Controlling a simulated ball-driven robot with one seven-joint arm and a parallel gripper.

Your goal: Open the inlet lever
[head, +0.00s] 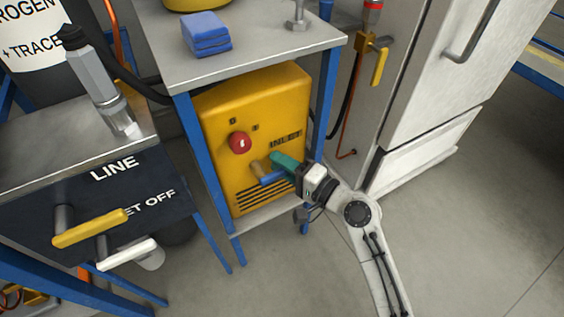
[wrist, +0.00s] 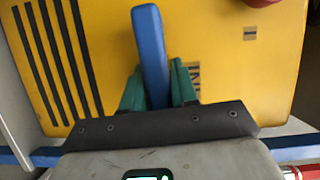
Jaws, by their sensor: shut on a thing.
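The inlet lever (head: 271,179) is a blue handle on a brass-coloured hub, on the front of a yellow box (head: 275,95). In the head view the fingers hide part of the handle.
A red knob (head: 240,142) sits on the box just above left of the lever. A blue-legged table (head: 270,45) frames the box. A dark panel (head: 145,175) with yellow and white levers is at left. A white cabinet (head: 425,70) stands at right. Floor is clear at lower right.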

